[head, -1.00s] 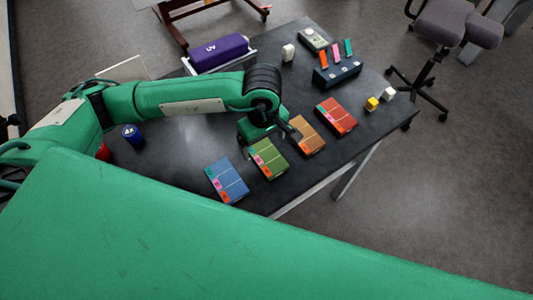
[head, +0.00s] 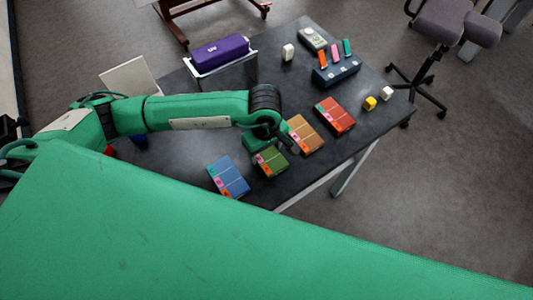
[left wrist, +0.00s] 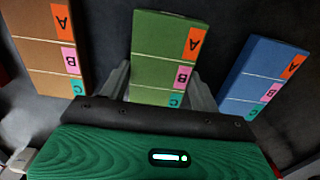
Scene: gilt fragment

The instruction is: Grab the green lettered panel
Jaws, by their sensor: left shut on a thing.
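The green lettered panel (head: 270,162) lies on the dark table, between a blue panel (head: 228,177) and an orange-brown panel (head: 305,134). In the left wrist view the green panel (left wrist: 163,60) shows tabs lettered A, B and C in orange, pink and teal. My left gripper (left wrist: 160,90) has one finger on each long side of it, near the C end, and is shut on it. In the head view the left gripper (head: 268,148) covers the panel's upper end. My right gripper is not in view.
A red panel (head: 336,115) lies beyond the orange-brown one. A dark slotted holder (head: 337,74), a purple case (head: 220,52) in a rack, and yellow (head: 370,103) and white (head: 387,92) blocks are also on the table. Bare tabletop lies left of the panels.

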